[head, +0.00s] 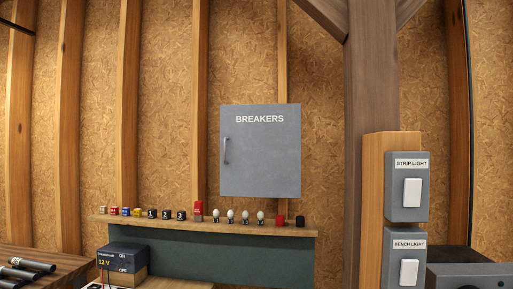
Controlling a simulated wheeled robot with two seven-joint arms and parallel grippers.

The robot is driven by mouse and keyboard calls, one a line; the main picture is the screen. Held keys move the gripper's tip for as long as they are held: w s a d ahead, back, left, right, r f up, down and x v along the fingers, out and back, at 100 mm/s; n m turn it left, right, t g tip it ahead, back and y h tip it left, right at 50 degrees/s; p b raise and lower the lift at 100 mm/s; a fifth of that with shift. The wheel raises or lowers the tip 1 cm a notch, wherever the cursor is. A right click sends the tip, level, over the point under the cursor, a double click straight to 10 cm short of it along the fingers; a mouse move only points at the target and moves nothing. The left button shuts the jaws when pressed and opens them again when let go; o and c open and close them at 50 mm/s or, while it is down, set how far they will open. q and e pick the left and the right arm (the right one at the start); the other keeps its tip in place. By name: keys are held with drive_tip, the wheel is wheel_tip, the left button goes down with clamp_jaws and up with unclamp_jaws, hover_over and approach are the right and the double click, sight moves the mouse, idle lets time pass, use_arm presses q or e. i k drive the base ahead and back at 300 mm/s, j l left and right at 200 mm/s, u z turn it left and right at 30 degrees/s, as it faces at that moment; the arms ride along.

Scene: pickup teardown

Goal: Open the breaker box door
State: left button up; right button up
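The breaker box door (262,165) is a grey square panel labelled "BREAKERS" on the wooden wall, in the middle of the head view. It looks closed, and what lies behind it is hidden. Its handle (226,151) is a small upright metal bar near the door's left edge. Neither of my grippers shows in the head view.
A thick post (370,100) stands to the right, beside strip light (407,187) and bench light (404,257) switches. A 12 V power unit (122,258) sits lower left.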

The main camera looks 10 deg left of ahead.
sight(261, 144)
drive_tip(key=i+j+z, duration=0.1)
drive_tip(key=i+j, duration=0.45)
drive_tip(key=j, duration=0.25)
drive_tip(key=i+j+z, duration=0.15)
drive_tip(key=i+j, duration=0.15)
drive_tip(key=j, duration=0.15)
